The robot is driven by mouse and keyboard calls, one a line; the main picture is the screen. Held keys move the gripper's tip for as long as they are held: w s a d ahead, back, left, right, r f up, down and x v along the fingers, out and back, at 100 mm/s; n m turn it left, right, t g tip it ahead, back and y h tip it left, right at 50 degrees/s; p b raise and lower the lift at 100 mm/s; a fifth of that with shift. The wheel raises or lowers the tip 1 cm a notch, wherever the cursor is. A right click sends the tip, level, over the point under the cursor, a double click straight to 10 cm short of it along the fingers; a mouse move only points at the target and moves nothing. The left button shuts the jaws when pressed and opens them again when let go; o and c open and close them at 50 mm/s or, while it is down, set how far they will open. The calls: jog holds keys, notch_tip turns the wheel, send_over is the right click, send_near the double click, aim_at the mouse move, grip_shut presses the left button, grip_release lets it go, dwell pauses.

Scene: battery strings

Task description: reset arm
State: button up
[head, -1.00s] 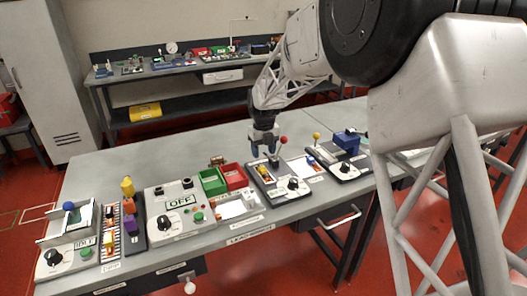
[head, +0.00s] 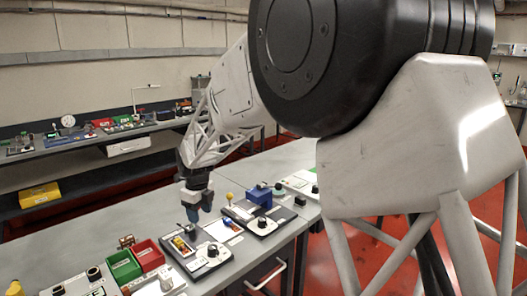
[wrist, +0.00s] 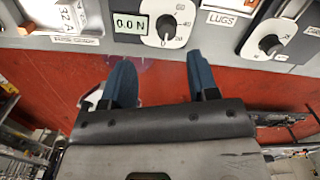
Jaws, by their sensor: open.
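My gripper (head: 199,212) hangs fingers-down over the bench, above a grey panel with a dial (head: 212,252) and yellow blocks. In the wrist view its two blue fingers (wrist: 162,80) stand well apart with nothing between them. There they lie over red floor, below a panel with a "0.0 N" readout (wrist: 130,23) and a dial (wrist: 168,28). In the head view I cannot tell the exact height of the fingertips above the panel.
A green bin (head: 124,266) and a red bin (head: 148,255) stand left of the gripper. A yellow-knobbed lever (head: 229,197) and a blue block (head: 259,196) stand to its right. A back bench (head: 90,140) holds other gear.

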jog(key=s+d+r+n, duration=0.3)
jog(key=s+d+n, duration=0.15)
jog(key=d, duration=0.35)
jog(key=s+d+r+n+t, duration=0.1)
jog(key=s+d+r+n, duration=0.25)
jog(key=s+d, duration=0.35)
jog(key=s+d+r+n, duration=0.3)
jog(key=s+d, duration=0.1)
jog(key=d, duration=0.6)
jog(key=s+d+n, duration=0.4)
jog(key=s, duration=0.4)
jog(key=s+d+f+n, duration=0.1)
jog(key=s+d+n, duration=0.3)
jog(key=s, duration=0.4)
jog(key=s+d+f+n+t, duration=0.1)
jog(key=s+d+n, duration=0.3)
jog(key=s, duration=0.4)
jog(key=shift+s+d+f, duration=0.15)
jog(key=shift+d+f, duration=0.1)
jog(key=shift+d, duration=0.65)
